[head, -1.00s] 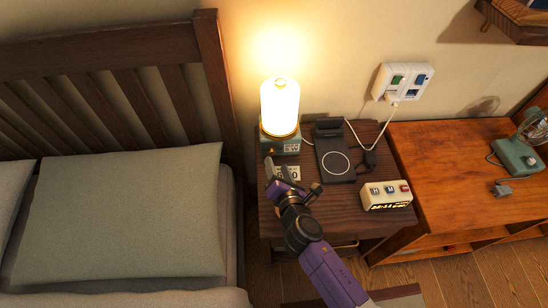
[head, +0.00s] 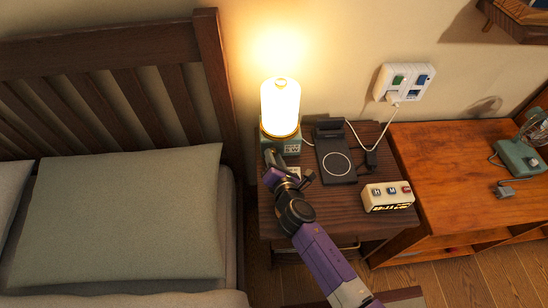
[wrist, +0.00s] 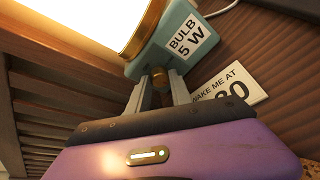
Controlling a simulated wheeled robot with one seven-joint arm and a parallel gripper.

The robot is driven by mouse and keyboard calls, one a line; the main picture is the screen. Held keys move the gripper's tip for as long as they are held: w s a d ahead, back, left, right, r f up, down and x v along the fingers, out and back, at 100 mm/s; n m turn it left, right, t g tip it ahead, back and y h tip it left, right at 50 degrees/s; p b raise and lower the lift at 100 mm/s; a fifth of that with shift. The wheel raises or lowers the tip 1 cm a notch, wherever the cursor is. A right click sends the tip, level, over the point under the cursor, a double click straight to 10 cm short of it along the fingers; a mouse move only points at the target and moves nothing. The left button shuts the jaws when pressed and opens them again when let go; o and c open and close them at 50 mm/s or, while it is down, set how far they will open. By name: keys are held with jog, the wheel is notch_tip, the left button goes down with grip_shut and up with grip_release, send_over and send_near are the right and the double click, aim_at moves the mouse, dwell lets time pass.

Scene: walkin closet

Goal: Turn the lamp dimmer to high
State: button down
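The lit lamp (head: 280,108) stands on the nightstand, with a bright shade, a gold rim and a teal base. The base shows in the wrist view (wrist: 170,40) with a label reading "BULB 5 W". A small brass knob (wrist: 160,76) is on the near side of the base. My gripper (wrist: 160,86) is at the knob, one finger on each side of it. A narrow gap shows between the fingers, and I cannot tell whether they press on the knob. In the head view, my wrist hides the knob and fingertips.
A black charging pad (head: 335,160) and a cream alarm clock (head: 388,196) are farther right on the nightstand (head: 320,215). The bed headboard (head: 110,80) is at left.

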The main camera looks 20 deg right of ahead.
jog(key=shift+s+d+f+m+t+y+b, duration=0.1)
jog(key=shift+f+m+t+y+b, duration=0.1)
jog(key=shift+m+b, duration=0.35)
jog(key=shift+d+f+m+t+y+b, duration=0.1)
jog(key=shift+f+m+t+y+b, duration=0.15)
jog(key=shift+m, duration=0.4)
jog(key=shift+r+m+y+b, duration=0.25)
jog(key=shift+r+m+b, duration=0.1)
jog(key=shift+m, duration=0.25)
jog(key=c, duration=1.2)
grip_release()
jog(key=shift+o, duration=0.2)
jog(key=shift+p+v, duration=0.5)
jog(key=shift+v, duration=3.4)
jog(key=shift+f, duration=0.15)
